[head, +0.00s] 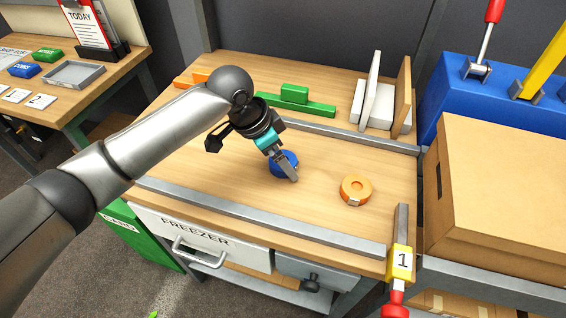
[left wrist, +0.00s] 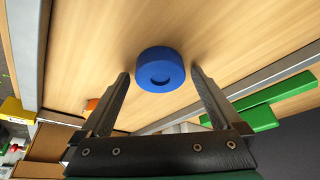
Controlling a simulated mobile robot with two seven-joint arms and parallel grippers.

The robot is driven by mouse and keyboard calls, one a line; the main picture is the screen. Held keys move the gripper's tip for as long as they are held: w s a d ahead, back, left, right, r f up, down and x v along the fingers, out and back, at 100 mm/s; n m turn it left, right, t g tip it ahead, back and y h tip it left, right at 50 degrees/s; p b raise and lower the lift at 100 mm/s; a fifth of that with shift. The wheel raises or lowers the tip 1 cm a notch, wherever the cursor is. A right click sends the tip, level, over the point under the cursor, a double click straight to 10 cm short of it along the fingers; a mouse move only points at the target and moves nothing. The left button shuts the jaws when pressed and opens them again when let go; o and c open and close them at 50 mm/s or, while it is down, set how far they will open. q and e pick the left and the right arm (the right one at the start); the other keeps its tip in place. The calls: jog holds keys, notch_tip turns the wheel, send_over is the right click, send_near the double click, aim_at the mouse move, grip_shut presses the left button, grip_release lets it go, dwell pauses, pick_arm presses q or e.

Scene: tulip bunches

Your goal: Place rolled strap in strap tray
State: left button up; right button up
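A blue rolled strap (head: 281,164) lies on the wooden workbench, and an orange roll (head: 356,189) lies to its right. My left gripper (head: 286,166) is over the blue roll, and a finger hides part of it. In the left wrist view the blue roll (left wrist: 160,69) shows between and just beyond the tips of the open fingers. I cannot tell whether they touch it. A shallow grey tray (head: 74,74) sits on the left-hand table; no label shows that it is the strap tray. My right gripper is not in view.
Grey rails (head: 262,222) edge the bench. Green blocks (head: 295,103) and white upright panels (head: 373,95) stand at the back. A cardboard box (head: 505,200) and a clamp marked 1 (head: 400,262) are at right. The bench around the orange roll is clear.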

pick_arm(q)
jog(key=shift+r, duration=0.1)
jog(key=c, duration=1.3)
